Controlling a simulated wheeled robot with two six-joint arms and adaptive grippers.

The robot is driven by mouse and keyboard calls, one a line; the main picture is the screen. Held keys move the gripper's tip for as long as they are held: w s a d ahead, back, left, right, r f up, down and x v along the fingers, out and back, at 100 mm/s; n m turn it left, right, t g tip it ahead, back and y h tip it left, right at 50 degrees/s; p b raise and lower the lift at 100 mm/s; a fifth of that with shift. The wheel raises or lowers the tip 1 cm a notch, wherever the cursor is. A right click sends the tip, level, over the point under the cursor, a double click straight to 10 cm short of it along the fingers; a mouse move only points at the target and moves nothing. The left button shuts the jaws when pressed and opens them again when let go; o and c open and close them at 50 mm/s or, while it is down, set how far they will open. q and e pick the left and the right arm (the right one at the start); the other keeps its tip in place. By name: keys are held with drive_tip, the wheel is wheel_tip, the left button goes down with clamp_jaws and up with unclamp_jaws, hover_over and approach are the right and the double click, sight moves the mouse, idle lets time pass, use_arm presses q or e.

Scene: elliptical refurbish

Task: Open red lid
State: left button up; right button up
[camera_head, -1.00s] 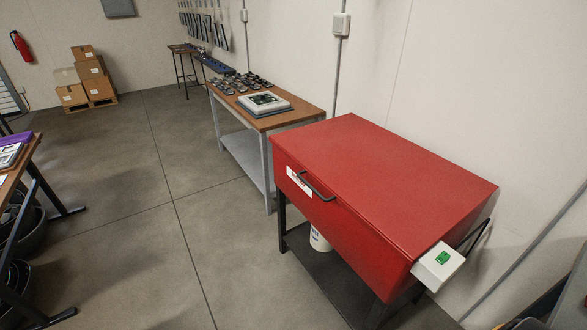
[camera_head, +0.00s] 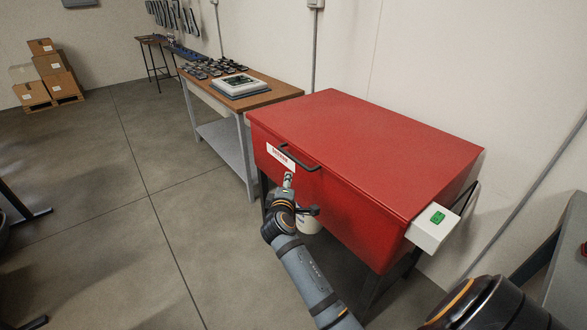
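The red lid (camera_head: 375,140) is shut on top of a red box (camera_head: 345,205) that stands on a dark frame. A dark bar handle (camera_head: 300,161) is on the lid's front edge, beside a white label (camera_head: 281,157). My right gripper (camera_head: 288,180) is just below the handle and label, in front of the box's front face, apparently apart from the handle. It is small and seen from behind, so its finger opening cannot be told. My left gripper is not in view.
A white box with a green button (camera_head: 434,230) sticks out from the red box's right end. A wooden-topped table (camera_head: 270,97) with devices stands behind to the left. The floor at left is open.

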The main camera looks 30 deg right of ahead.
drive_tip(key=h, duration=0.1)
approach(293, 157)
drive_tip(key=x, duration=1)
drive_tip(key=shift+d+f, duration=0.15)
drive_tip(key=shift+f, duration=0.2)
clamp_jaws()
